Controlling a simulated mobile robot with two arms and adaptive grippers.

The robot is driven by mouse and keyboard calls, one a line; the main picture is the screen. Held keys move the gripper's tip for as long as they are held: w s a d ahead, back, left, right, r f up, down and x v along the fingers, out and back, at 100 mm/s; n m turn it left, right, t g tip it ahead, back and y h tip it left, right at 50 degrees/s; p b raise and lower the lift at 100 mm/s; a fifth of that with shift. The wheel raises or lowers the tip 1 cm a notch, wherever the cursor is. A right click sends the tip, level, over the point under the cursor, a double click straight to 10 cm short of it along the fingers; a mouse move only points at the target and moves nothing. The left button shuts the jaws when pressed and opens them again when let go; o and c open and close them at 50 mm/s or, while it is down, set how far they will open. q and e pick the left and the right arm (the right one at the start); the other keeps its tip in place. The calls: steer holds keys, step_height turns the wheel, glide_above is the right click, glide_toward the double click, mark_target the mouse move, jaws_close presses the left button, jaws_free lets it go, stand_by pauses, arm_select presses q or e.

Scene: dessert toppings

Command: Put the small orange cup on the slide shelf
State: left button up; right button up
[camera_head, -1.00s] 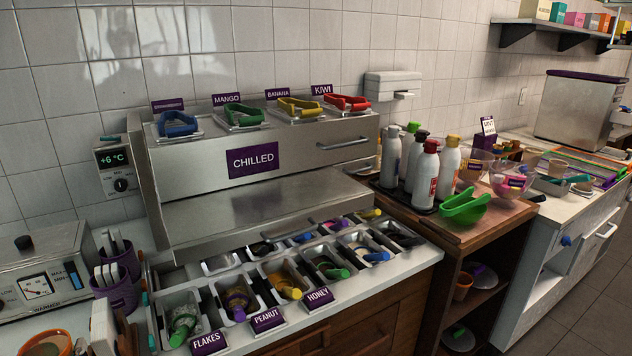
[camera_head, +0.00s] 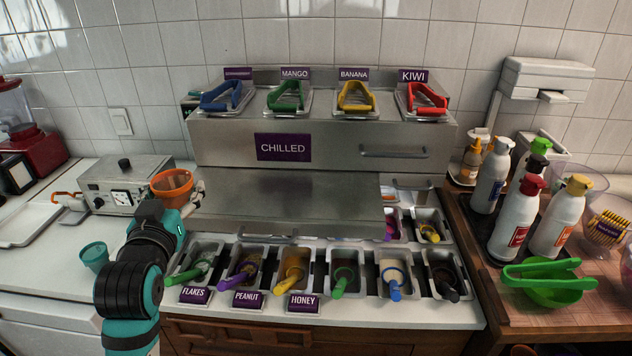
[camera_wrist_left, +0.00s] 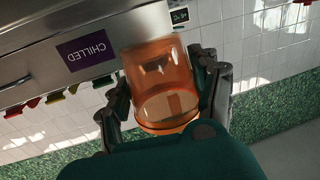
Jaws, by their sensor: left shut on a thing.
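The small orange cup (camera_head: 172,187) is a see-through orange tumbler. My left gripper (camera_head: 168,212) is shut on it and holds it upright, left of the metal counter unit. In the left wrist view the orange cup (camera_wrist_left: 160,88) sits between the two dark fingers (camera_wrist_left: 163,100). A flat metal shelf (camera_head: 290,200) juts out under the CHILLED drawer front, just right of the cup; I take it for the slide shelf. Its top looks bare. My right gripper is not in view.
Topping bins (camera_head: 293,268) with coloured scoops line the counter below the shelf. A warmer box (camera_head: 122,185) stands behind and left of the cup. A teal cup (camera_head: 94,256) stands on the left counter. Bottles (camera_head: 515,222) and a green bowl (camera_head: 548,290) stand at the right.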

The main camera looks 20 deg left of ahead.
arm_select(q)
steer(key=w, duration=0.2)
steer(key=shift+w+f+b, duration=0.15)
steer(key=shift+w+b, duration=0.2)
steer(key=shift+b, duration=0.05)
steer(key=w, duration=0.2)
steer(key=w+p, duration=0.1)
steer(key=w, duration=0.1)
steer(key=shift+w+d+f, duration=0.15)
steer(key=shift+w+f, duration=0.05)
steer(key=shift+w, duration=0.2)
steer(key=w, duration=0.2)
steer(key=w+d+p, duration=0.1)
steer(key=w, duration=0.1)
steer(key=w+p, duration=0.1)
steer(key=w, duration=0.2)
steer(key=shift+d+f, duration=0.3)
steer(key=shift+w+f, duration=0.1)
steer(key=shift+w, duration=0.3)
steer(key=shift+w+f, duration=0.1)
steer(key=shift+f, duration=0.15)
steer(key=shift+f+p, duration=0.5)
steer(key=shift+f, duration=1.05)
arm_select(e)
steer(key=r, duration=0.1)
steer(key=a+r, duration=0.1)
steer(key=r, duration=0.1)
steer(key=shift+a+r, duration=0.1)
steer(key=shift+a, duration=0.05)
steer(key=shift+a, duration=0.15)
